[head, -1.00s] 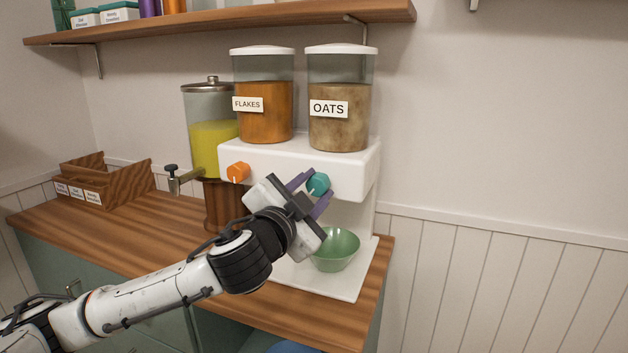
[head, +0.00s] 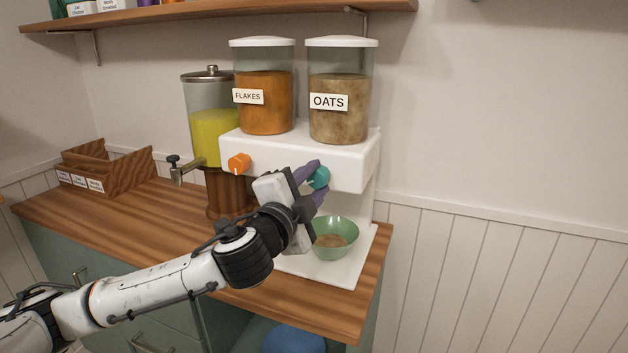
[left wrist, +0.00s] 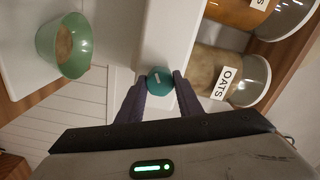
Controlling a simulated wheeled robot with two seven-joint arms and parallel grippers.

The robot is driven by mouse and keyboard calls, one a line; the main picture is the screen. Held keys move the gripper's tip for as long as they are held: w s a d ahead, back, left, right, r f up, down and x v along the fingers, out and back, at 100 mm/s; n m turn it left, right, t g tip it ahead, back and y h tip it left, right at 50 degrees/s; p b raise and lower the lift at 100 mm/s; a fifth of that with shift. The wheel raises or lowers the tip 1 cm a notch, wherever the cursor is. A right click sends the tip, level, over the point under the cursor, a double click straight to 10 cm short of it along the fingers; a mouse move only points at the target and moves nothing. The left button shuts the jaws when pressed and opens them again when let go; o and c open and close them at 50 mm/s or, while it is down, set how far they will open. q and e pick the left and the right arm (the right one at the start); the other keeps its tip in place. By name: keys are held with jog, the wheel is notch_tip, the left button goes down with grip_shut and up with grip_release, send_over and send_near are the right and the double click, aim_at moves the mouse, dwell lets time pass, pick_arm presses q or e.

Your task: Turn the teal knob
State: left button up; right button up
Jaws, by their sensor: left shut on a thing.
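The teal knob (head: 319,178) is on the front of the white dispenser (head: 350,165), below the OATS canister (head: 338,95). My left gripper (head: 314,180) is shut on the knob, its purple fingers on either side of it. In the left wrist view the teal knob (left wrist: 159,81) sits between the two fingertips. A green bowl (head: 336,238) stands on the dispenser's white base below the knob, and some brown oats lie in it; the bowl also shows in the left wrist view (left wrist: 80,60). My right gripper is in neither view.
An orange knob (head: 239,163) is to the left under the FLAKES canister (head: 263,100). A yellow juice dispenser (head: 210,135) with a tap stands beside it. A wooden organiser (head: 120,180) is at the back left of the counter. A shelf (head: 230,14) runs above.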

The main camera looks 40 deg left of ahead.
pick_arm(q)
jog(key=o, duration=1)
jog(key=shift+o, duration=0.2)
jog(key=shift+s, duration=0.1)
jog(key=p+v, duration=0.4)
jog(key=v, duration=0.6)
jog(key=shift+f, duration=0.1)
